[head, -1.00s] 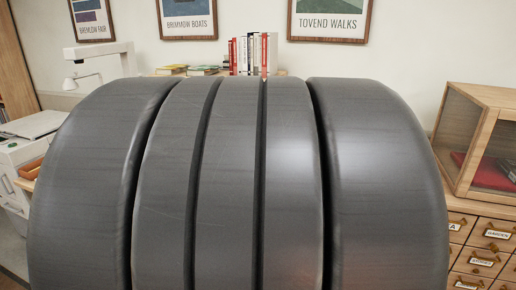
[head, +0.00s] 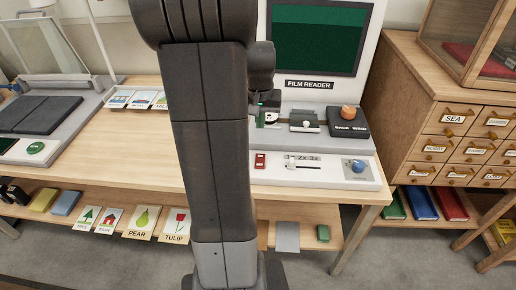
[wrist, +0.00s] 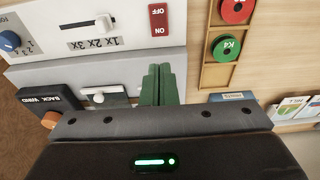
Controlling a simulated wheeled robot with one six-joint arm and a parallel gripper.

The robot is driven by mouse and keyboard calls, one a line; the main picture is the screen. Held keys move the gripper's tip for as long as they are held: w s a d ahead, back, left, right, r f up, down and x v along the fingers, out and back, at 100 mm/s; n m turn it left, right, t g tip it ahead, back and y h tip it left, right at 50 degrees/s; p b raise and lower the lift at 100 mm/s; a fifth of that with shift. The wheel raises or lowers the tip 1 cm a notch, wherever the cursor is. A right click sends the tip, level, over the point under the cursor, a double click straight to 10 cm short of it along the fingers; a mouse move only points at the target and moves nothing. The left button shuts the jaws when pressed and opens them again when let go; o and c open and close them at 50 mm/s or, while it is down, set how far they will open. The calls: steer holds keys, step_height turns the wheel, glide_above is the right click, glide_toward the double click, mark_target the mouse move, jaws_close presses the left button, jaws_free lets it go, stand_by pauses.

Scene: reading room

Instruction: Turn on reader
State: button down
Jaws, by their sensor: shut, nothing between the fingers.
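The film reader, with a dark green screen (head: 315,38), stands on the desk in the head view, right of my arm. A small red switch (head: 260,161) is on its white front panel. In the wrist view the red switch (wrist: 158,19) shows at the top, with ON/OFF lettering that appears upside down. My gripper (wrist: 161,70) is shut and empty; its green fingers end a little below the switch in the picture, apart from it. In the head view my gripper (head: 268,97) is small and partly hidden by my arm.
The panel also has a slider (head: 303,166) and a blue knob (head: 357,166). A BACK WIND box (head: 348,122) with an orange knob stands behind them. Red and green reels (wrist: 226,47) lie in a wooden tray beside the panel. A drawer cabinet (head: 430,95) stands at right.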

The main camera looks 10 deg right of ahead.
mark_target(260, 155)
steer(key=shift+f, duration=0.1)
steer(key=f, duration=0.4)
steer(key=w+f, duration=0.1)
steer(key=f, duration=0.4)
steer(key=w+f, duration=0.1)
steer(key=f, duration=0.3)
steer(key=shift+w+d+f, duration=0.2)
steer(key=shift+d+f, duration=0.1)
steer(key=shift+f, duration=0.05)
steer(key=shift+p, duration=0.4)
steer(key=shift+w+f+g, duration=0.1)
steer(key=shift+w+g, duration=0.05)
steer(key=shift+g, duration=0.25)
steer(key=shift+f, duration=0.25)
steer(key=shift+r, duration=0.1)
steer(key=shift+s+a+r, duration=0.15)
steer(key=shift+s+r, duration=0.1)
steer(key=shift+s, duration=0.45)
